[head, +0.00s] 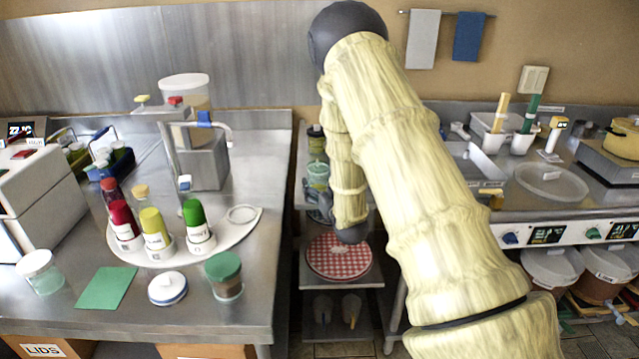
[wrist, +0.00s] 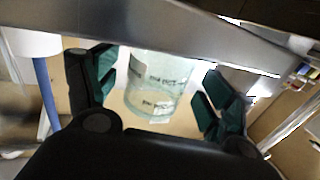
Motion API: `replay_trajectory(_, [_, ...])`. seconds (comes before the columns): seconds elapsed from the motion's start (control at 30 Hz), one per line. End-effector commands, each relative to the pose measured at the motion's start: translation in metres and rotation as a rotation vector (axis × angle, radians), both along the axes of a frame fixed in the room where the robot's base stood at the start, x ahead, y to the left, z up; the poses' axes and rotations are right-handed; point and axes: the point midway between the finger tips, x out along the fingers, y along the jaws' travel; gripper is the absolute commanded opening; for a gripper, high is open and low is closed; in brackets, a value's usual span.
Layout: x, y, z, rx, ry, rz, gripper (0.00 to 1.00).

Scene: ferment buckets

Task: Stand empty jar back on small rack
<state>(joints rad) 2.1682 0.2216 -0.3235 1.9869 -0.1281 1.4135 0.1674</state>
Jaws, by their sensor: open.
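A clear glass jar (wrist: 160,82) with small dark print shows in the wrist view, below a metal edge. It looks empty, and its top is cut off by that edge. My gripper (wrist: 158,88) is open, with one dark green finger on each side of the jar. Gaps show between the fingers and the glass. A small rack (head: 318,272) stands between the counters, with jars on an upper shelf and a red checked round piece (head: 340,256) on the shelf below.
The metal edge (wrist: 150,42) crosses just above the jar in the wrist view. The left counter (head: 120,318) holds bottles on a white tray, a green-lidded jar (head: 224,276) and a white-lidded jar (head: 40,272). The right counter carries a clear round lid (head: 551,182).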

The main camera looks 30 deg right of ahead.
Motion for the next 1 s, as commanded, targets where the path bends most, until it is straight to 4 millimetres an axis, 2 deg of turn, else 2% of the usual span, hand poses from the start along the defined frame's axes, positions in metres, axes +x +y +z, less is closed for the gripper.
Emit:
replay_trajectory(0.2, [-0.041, 0.009, -0.002, 0.000, 0.000, -0.002, 0.82])
replay_trajectory(0.4, [-0.071, 0.017, -0.001, 0.000, 0.000, -0.001, 0.82])
replay_trajectory(0.67, [-0.091, 0.023, -0.003, 0.001, 0.008, 0.000, 0.82])
replay_trajectory(0.77, [-0.097, 0.033, -0.025, 0.013, 0.066, 0.003, 0.82])
replay_trajectory(0.83, [-0.106, 0.047, -0.056, 0.028, 0.146, 0.007, 0.82])
replay_trajectory(0.97, [-0.139, 0.084, -0.134, 0.067, 0.368, 0.021, 0.82])
replay_trajectory(1.0, [-0.154, 0.098, -0.159, 0.079, 0.442, 0.027, 0.82])
